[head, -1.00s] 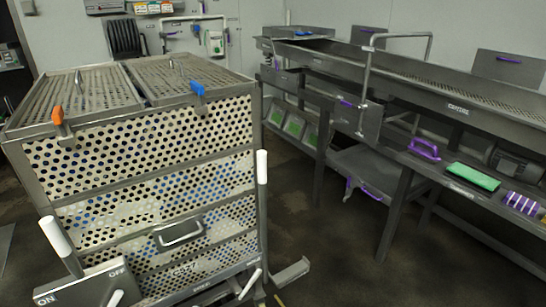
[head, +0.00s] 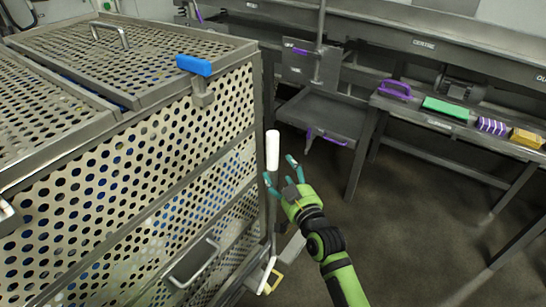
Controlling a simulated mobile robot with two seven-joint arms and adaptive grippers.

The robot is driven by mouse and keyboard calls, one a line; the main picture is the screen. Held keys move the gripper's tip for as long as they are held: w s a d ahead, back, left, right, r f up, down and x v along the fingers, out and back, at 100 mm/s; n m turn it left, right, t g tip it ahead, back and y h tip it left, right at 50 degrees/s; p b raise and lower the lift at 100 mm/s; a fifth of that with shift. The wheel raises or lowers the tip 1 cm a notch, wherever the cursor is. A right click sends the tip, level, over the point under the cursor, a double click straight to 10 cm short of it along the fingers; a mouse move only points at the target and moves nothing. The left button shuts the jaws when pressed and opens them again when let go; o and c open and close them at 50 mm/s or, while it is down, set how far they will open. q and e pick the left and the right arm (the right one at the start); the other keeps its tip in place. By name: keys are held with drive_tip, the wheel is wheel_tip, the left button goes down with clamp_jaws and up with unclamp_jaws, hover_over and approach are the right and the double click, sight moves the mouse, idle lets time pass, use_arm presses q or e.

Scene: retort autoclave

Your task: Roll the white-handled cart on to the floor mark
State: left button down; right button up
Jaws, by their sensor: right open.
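The cart is a perforated metal cage (head: 110,185) filling the left of the head view, with blue showing through its holes. An upright white handle (head: 272,150) stands at its right corner. My right gripper (head: 281,171) is open, its teal fingertips beside the post just below and to the right of the white grip; I cannot tell whether they touch. My left gripper is out of view. The floor mark cannot be made out; a small yellow patch (head: 276,280) shows low by the cart's corner.
A blue latch (head: 193,66) and a metal pull handle (head: 194,262) are on the cart. A steel bench (head: 400,104) behind carries a purple-handled tool (head: 395,90), a green brush (head: 446,107) and a yellow block (head: 527,138). Dark floor (head: 420,230) at right is open.

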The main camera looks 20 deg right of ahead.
sight(276, 157)
drive_tip(key=shift+w+d+r, duration=0.1)
drive_tip(key=shift+w+r, duration=0.25)
drive_tip(key=shift+r, duration=0.05)
drive_tip(key=w+p, duration=0.1)
drive_tip(key=w, duration=0.4)
drive_tip(key=shift+w+f, duration=0.1)
drive_tip(key=shift+w, duration=0.45)
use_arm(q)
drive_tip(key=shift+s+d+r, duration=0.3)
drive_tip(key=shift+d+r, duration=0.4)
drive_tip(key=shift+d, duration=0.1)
use_arm(e)
clamp_jaws()
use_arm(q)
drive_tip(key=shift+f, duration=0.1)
use_arm(e)
drive_tip(key=shift+f, duration=0.1)
